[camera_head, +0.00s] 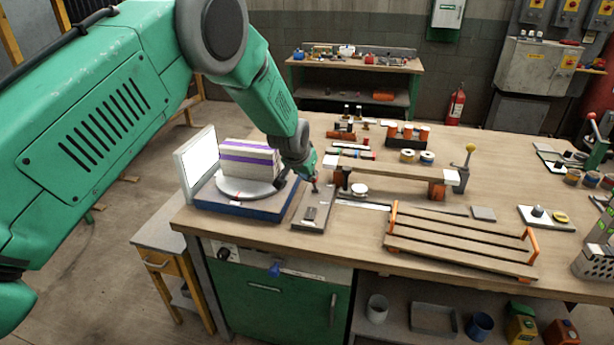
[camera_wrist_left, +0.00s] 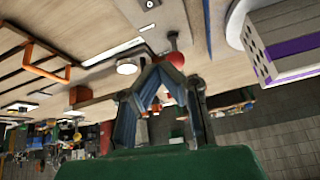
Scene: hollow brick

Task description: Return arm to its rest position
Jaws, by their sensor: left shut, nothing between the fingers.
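My left arm comes in from the left in the head view and reaches down over the workbench. Its gripper (camera_head: 312,181) is low over the bench, just right of the scale, above a grey plate (camera_head: 312,216). In the wrist view the left gripper (camera_wrist_left: 160,76) has its fingers together with nothing between them. A pale grey brick (camera_head: 248,160) with purple bands sits on the round pan of a blue-based scale (camera_head: 240,208). The brick (camera_wrist_left: 282,35) also shows at the upper right of the wrist view, apart from the fingers. My right gripper is not in view.
The wooden workbench (camera_head: 360,232) holds a slatted rack (camera_head: 460,243) with orange ends and a raised wooden bar (camera_head: 395,171) right of the gripper. The scale's white display panel (camera_head: 198,160) stands upright at its left. A second bench (camera_head: 350,65) is behind.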

